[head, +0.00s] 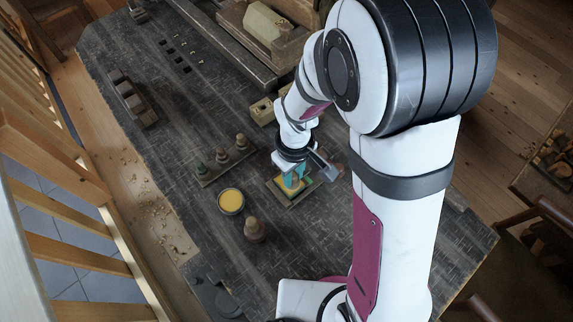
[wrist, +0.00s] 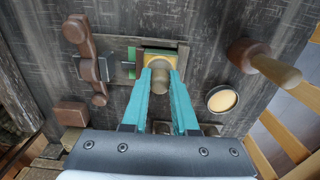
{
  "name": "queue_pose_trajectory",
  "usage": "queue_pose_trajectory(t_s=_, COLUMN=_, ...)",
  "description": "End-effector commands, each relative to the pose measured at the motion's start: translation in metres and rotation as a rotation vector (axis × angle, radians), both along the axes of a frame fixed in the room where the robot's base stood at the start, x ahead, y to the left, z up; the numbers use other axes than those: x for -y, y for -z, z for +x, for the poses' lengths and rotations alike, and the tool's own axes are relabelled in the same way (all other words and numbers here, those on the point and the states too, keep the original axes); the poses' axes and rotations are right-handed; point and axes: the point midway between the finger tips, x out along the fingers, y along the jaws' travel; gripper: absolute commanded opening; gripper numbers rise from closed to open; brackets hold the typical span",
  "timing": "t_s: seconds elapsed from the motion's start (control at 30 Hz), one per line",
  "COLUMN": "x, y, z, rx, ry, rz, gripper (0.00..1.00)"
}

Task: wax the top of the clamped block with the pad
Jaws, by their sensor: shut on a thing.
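My gripper (wrist: 162,74) has teal fingers shut on the tan wooden knob (wrist: 160,84) of the pad. In the head view my gripper (head: 293,180) is low over the bench, left of my arm's column. Below the knob lies a yellow surface (wrist: 150,61) with green edging, set in a dark frame (wrist: 182,57) that appears to hold the clamped block. The fingers and knob hide much of it, so I cannot tell pad face from block top, or whether they touch. An open round tin of yellow wax (head: 231,201) stands left of it, also in the wrist view (wrist: 222,98).
A round-headed wooden piece (head: 254,231) stands near the tin. A rack with three small knobbed pieces (head: 224,161) is behind it. A reddish-brown handle (wrist: 88,50) stands beside the frame. A machine holding a pale block (head: 267,24) is at the back. The bench left of the tin is clear.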

Motion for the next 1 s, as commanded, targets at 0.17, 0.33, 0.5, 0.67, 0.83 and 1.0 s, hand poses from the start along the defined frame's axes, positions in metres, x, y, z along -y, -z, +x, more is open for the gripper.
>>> queue_pose_trajectory(t_s=0.17, x=0.012, y=0.0, z=-0.012, rx=-0.001, ry=0.001, rz=-0.001, gripper=0.0)
queue_pose_trajectory(t_s=0.33, x=0.017, y=-0.006, z=-0.017, rx=0.002, ry=0.0, rz=0.001, gripper=0.0)
queue_pose_trajectory(t_s=0.5, x=0.017, y=-0.03, z=-0.017, rx=0.002, ry=0.001, rz=0.001, gripper=0.0)
queue_pose_trajectory(t_s=0.67, x=0.017, y=-0.045, z=-0.017, rx=0.002, ry=0.001, rz=0.001, gripper=0.0)
queue_pose_trajectory(t_s=0.83, x=0.017, y=-0.06, z=-0.017, rx=0.004, ry=0.0, rz=0.001, gripper=0.0)
queue_pose_trajectory(t_s=1.0, x=0.017, y=-0.075, z=-0.017, rx=0.002, ry=0.001, rz=0.001, gripper=0.0)
